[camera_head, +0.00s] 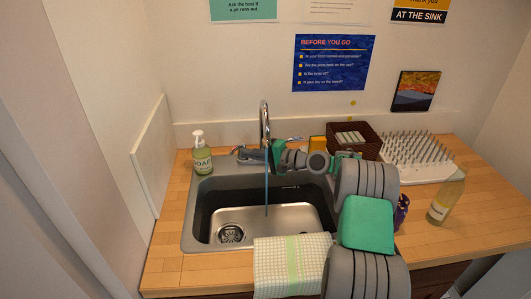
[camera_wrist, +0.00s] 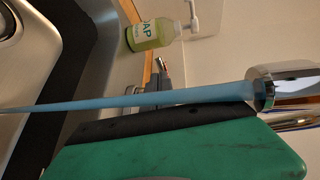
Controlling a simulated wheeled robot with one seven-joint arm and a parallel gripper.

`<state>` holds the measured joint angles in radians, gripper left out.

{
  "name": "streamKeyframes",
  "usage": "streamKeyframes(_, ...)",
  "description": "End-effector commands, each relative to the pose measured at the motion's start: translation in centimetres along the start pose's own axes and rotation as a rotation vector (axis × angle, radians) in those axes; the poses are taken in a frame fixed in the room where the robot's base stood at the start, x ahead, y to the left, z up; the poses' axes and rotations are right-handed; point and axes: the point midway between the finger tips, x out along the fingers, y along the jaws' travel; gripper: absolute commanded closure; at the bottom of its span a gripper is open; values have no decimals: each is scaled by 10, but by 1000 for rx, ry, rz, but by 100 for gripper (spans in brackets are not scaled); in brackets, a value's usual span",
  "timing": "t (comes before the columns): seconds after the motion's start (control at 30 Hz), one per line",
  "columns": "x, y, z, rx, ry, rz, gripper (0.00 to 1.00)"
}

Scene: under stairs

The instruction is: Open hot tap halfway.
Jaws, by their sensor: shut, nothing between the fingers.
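The chrome tap spout (camera_head: 265,115) stands upright behind the sink, and its mouth shows in the wrist view (camera_wrist: 266,90). A blue stream of water (camera_head: 266,195) runs from it into the basin. My gripper (camera_head: 266,152) is shut and empty, reaching from the right to behind the stream, close to the hot tap. Whether it touches the handle I cannot tell. Its green and black finger (camera_wrist: 180,150) fills the lower wrist view.
A soap bottle (camera_head: 202,155) stands left of the tap. The steel sink (camera_head: 190,225) has a checked cloth (camera_head: 285,265) over its front edge. A brown basket (camera_head: 368,138), a white spiked rack (camera_head: 425,160) and a bottle (camera_head: 447,198) stand at right. A wall panel (camera_head: 153,150) bounds the left.

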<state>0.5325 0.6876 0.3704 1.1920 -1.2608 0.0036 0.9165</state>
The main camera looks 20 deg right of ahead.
Motion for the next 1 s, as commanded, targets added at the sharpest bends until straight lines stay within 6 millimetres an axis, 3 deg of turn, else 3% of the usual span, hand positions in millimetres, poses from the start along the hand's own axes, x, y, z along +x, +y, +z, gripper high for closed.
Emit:
streamKeyframes(0.2, 28, -1, -1, -1, 1, 0, 100)
streamKeyframes(0.63, 34, -1, 0, 1, 11, 0, 100)
streamKeyframes(1.0, 51, -3, 5, 36, 193, 0, 100)
